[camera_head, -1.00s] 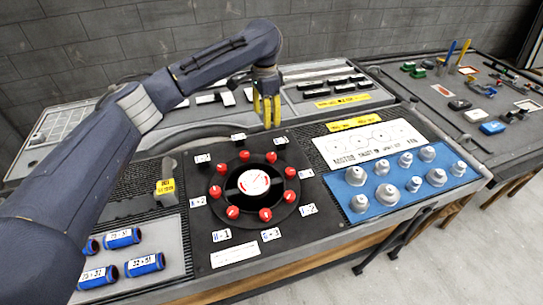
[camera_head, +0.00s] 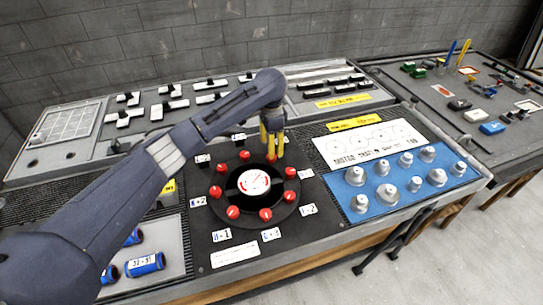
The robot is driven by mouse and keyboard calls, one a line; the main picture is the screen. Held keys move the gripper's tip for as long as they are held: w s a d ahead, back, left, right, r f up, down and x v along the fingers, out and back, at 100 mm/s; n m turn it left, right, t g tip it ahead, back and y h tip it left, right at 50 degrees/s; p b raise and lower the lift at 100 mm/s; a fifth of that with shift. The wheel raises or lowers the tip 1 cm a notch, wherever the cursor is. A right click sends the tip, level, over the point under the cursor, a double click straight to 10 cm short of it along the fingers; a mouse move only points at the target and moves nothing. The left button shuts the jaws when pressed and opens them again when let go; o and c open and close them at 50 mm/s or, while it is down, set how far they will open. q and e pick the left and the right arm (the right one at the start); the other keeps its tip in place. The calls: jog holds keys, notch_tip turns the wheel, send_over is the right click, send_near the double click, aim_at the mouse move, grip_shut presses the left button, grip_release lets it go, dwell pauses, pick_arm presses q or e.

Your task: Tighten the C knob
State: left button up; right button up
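The round black dial panel (camera_head: 262,182) has a white gauge in its middle and a ring of red knobs around it. I cannot read which knob's label says C. My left gripper (camera_head: 272,150) has yellow fingers pointing down over the upper right knob (camera_head: 271,158). The fingers are apart, and this knob shows just below and between them. I cannot tell whether they touch it. Other red knobs are at the top (camera_head: 245,155) and at the right (camera_head: 290,172). My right gripper is not in view.
A blue board with grey knobs (camera_head: 402,184) lies right of the dial. Blue cylinders (camera_head: 145,264) sit at the lower left, partly behind my arm. Black and white switches (camera_head: 172,104) line the back panel. A second table (camera_head: 470,115) with small parts stands at the right.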

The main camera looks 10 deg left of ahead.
pick_arm(q)
jog(key=shift+f, duration=2.5)
jog(key=shift+c, duration=0.3)
grip_shut()
